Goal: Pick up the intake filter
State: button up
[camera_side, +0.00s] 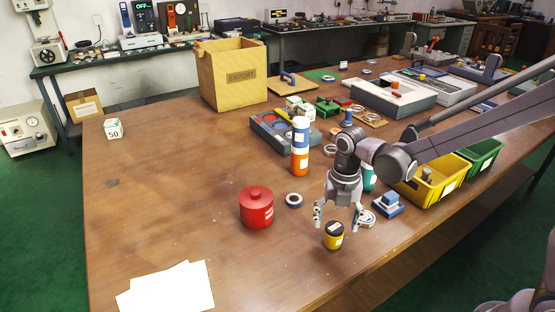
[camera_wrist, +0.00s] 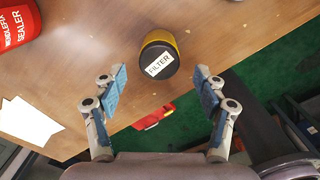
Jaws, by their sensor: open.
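The intake filter (camera_side: 333,236) is a small yellow cylinder with a black top and a white label. It stands on the wooden table near the front edge. In the wrist view the filter (camera_wrist: 159,58) shows its dark top with a label reading "FILTER". My gripper (camera_side: 338,217) is open and empty, above the filter in the side view. In the wrist view my gripper's fingertips (camera_wrist: 161,82) are spread to either side, with the filter between and a little beyond them. I see no contact between the fingers and the filter.
A blue block part (camera_side: 387,205) and a yellow bin (camera_side: 433,182) are to the right. An orange and blue bottle (camera_side: 300,148) stands behind. The table's left part is mostly clear.

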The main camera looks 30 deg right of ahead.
aim_at(335, 227)
jog(key=shift+w+d+f, duration=0.1)
jog(key=shift+w+f, duration=0.05)
jog(key=shift+f, duration=2.4)
jog(key=c, duration=1.3)
